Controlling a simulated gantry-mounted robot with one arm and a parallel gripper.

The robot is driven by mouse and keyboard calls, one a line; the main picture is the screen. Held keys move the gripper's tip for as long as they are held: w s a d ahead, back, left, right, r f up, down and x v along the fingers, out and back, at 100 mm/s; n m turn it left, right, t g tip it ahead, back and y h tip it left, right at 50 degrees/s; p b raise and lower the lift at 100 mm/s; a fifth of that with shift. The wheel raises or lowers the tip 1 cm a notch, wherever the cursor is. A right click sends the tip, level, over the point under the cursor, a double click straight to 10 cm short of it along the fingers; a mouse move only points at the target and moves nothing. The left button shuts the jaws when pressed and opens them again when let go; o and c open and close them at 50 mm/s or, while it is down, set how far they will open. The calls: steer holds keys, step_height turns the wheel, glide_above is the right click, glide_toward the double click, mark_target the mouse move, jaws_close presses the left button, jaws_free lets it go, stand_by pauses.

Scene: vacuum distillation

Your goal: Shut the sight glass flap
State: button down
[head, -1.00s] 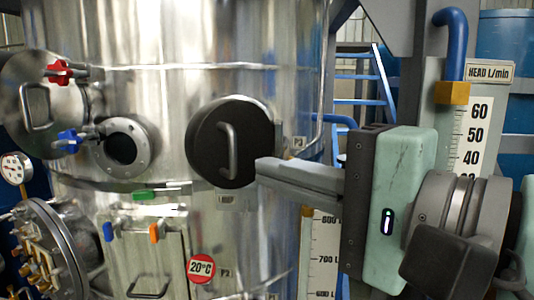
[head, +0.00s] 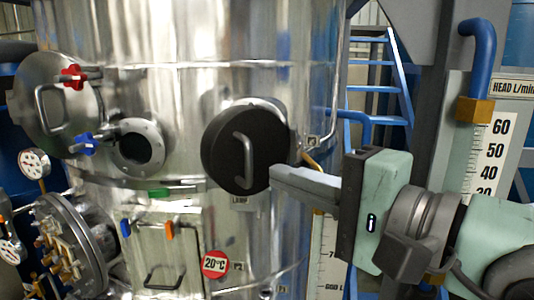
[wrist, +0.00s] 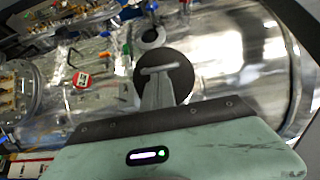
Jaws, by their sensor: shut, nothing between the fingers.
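A round black flap (head: 222,153) with a curved grey bar handle (head: 243,160) is on the front of the shiny steel vessel. A metal rim shows behind its upper right edge, so it appears to stand off the wall slightly; the exact gap cannot be told. The flap also shows in the wrist view (wrist: 180,70). My gripper (head: 275,178) is shut and empty, its fingertips at the flap's lower right edge in the head view. In the wrist view the fingers (wrist: 158,78) overlap the flap near its handle. Whether they touch it is unclear.
A small round glass port (head: 137,150) is left of the flap, beside a grey round cover (head: 50,115) with red and blue valve knobs. A small hatch (head: 160,250) is below. A pipe and flow scale (head: 490,150) stand at the right.

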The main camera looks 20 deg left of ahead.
mark_target(250, 168)
steer(key=p+x, duration=0.1)
steer(key=x, duration=0.1)
steer(key=shift+w+a+r, duration=0.1)
steer(key=shift+a+r, duration=0.05)
steer(key=shift+a, duration=0.2)
steer(key=shift+w+a+p, duration=0.3)
steer(key=shift+a, duration=0.3)
steer(key=shift+a+f+t+b, duration=0.15)
steer(key=shift+f+t+b, duration=0.2)
steer(key=shift+b, duration=0.25)
